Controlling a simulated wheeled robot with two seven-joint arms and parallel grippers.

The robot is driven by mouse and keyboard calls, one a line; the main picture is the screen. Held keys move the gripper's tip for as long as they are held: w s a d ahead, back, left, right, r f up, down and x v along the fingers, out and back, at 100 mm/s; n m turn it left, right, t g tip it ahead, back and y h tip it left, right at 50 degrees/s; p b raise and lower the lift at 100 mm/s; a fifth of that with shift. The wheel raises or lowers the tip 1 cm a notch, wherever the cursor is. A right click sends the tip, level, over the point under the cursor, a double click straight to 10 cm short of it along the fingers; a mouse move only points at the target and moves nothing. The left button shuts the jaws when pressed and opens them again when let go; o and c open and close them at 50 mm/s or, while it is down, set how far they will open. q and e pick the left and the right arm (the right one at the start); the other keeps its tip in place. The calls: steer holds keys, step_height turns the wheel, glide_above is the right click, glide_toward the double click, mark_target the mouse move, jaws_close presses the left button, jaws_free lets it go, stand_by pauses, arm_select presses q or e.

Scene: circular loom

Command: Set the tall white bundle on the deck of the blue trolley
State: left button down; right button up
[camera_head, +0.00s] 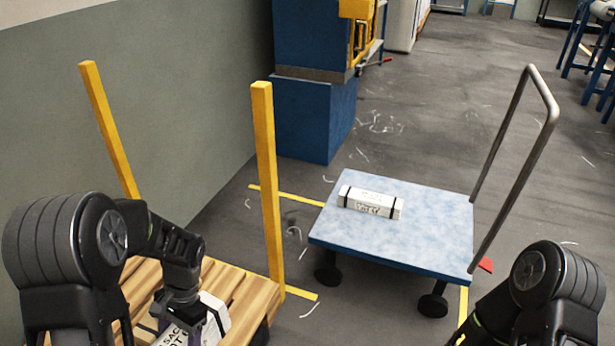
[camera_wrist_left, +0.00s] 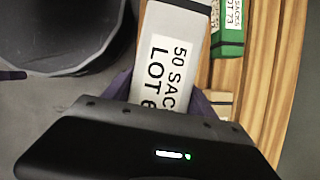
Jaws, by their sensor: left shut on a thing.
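A white bundle (camera_head: 214,316) with a dark strap and a printed label lies low at the left in the head view. The left wrist view shows it (camera_wrist_left: 172,62) with "50 SACKS" and "LOT 6" readable. My left gripper (camera_wrist_left: 160,98) is shut on this bundle, its purple fingers at either side, over the wooden slats. The bundle's lower end is hidden by the gripper. The blue trolley (camera_head: 425,245) stands to the right with a tall grey handle. Another white bundle (camera_head: 370,203) with black straps lies flat on its deck. My right gripper is out of view.
A green bundle (camera_wrist_left: 230,28) lies on the slats close by. A blue cabinet (camera_head: 312,115) stands behind. The trolley's front and right deck is bare.

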arm_select(q)
steer(key=w+d+r+m, duration=0.1)
steer(key=w+r, duration=0.1)
steer(key=r, duration=0.1)
steer(key=w+d+r+m, duration=0.1)
steer(key=w+d+r, duration=0.1)
steer(key=r, duration=0.1)
steer(key=w+d+r+m+t+y, duration=0.1)
steer(key=w+r+m, duration=0.1)
steer(key=w+r, duration=0.1)
steer(key=shift+d+r, duration=0.4)
steer(key=shift+r, duration=0.1)
steer(key=w+d+r+m, duration=0.2)
steer(key=w+d+r, duration=0.25)
steer(key=d, duration=0.25)
step_height(320, 180, up, 16)
steer(key=n+p, duration=0.4)
steer(key=p, duration=1.7)
steer(key=shift+s+d+n+g+h, duration=0.25)
steer(key=shift+s+n+g+h, duration=0.05)
steer(key=shift+s+n, duration=0.1)
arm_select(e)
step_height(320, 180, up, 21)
